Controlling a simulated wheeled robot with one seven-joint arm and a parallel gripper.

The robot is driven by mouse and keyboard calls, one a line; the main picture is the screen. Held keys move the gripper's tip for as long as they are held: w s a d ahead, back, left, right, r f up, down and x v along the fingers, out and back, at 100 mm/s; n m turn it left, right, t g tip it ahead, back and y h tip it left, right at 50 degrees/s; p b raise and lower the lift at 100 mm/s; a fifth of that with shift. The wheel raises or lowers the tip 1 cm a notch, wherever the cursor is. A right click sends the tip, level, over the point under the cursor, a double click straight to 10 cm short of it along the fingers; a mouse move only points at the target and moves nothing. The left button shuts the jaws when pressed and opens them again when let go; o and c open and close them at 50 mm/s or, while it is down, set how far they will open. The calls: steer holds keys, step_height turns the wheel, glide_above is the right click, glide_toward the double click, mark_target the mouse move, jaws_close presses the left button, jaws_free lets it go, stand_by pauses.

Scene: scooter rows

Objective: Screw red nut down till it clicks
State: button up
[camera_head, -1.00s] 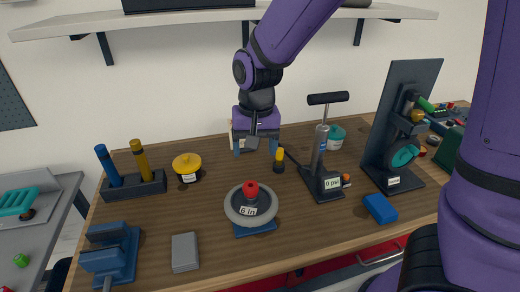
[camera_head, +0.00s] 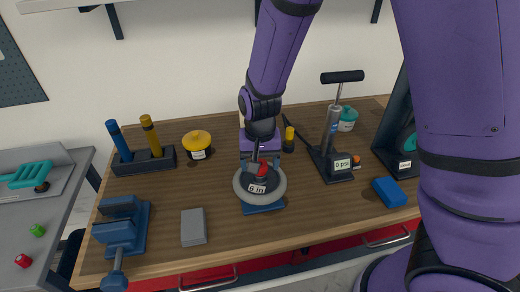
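The red nut (camera_head: 262,170) sits at the centre of a grey wheel (camera_head: 243,194) labelled "6 in". The wheel lies on a blue base (camera_head: 263,208) on the wooden bench. My gripper (camera_head: 260,164) points down over the wheel's hub, its two fingers spread to the left and right of the red nut. I cannot tell whether the fingers touch the nut. The arm and gripper body hide the far part of the hub.
A blue vise (camera_head: 121,228) and grey block (camera_head: 193,227) are to the left. A yellow-topped container (camera_head: 197,140) and tool holder (camera_head: 146,160) stand behind. A pump (camera_head: 332,145) reading "0 psi" and a blue block (camera_head: 389,192) are to the right.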

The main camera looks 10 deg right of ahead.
steer(key=shift+f, duration=0.65)
steer(key=c, duration=1)
steer(key=m, duration=0.4)
steer(key=shift+m, duration=0.4)
steer(key=m, duration=0.5)
steer(key=shift+m, duration=0.3)
steer(key=m, duration=1.1)
steer(key=shift+s+d, duration=0.1)
